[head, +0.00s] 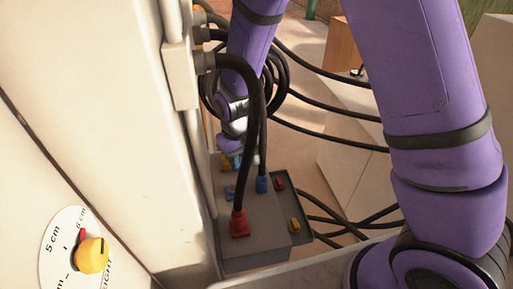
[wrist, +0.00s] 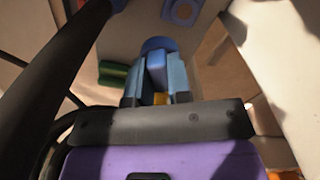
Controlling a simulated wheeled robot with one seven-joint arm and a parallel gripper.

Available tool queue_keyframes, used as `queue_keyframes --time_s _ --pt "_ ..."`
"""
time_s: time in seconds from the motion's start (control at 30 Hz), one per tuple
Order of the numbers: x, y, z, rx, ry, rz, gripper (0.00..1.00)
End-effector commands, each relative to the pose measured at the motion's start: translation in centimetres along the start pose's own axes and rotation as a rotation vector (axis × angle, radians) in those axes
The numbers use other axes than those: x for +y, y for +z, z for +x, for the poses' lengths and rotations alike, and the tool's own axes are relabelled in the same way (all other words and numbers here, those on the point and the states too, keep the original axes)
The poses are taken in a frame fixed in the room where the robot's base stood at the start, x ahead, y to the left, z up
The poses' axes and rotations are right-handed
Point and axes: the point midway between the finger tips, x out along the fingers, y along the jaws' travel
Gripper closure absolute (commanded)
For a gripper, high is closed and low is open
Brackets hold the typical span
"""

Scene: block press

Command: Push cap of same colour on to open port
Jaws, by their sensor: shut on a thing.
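My gripper (wrist: 155,82) has light blue fingers, shut on a blue cap (wrist: 157,68) with a rounded far end in the wrist view. In the head view my gripper (head: 232,158) is small and partly hidden by black cables, low over the back of the grey box (head: 262,230). A blue square port with a round opening (wrist: 182,11) shows at the top of the wrist view, apart from the held cap. A green piece (wrist: 112,76) lies left of the fingers. On the box, a red plug (head: 239,224) and a blue plug (head: 262,184) have cables.
A dark tray (head: 303,236) at the box's right holds a red piece (head: 279,184) and a yellow piece (head: 294,226). Thick black cables (head: 252,85) hang close around my arm. A pale cabinet wall (head: 120,130) with a yellow knob (head: 91,256) stands at left.

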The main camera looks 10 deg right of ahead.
Motion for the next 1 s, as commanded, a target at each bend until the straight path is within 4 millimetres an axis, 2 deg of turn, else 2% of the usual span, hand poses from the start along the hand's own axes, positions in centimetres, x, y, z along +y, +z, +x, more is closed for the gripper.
queue_keyframes --time_s 0.1,0.3,0.47,1.0 --pt "-2.0 0.7 -0.6 0.002 -0.001 -0.039 1.00" --pt "-3.3 1.3 -0.9 0.000 -0.001 -0.063 1.00" --pt "-3.4 1.4 -0.2 -0.002 -0.001 -0.064 1.00" --pt "-3.4 1.3 3.9 -0.001 -0.001 -0.063 1.00"
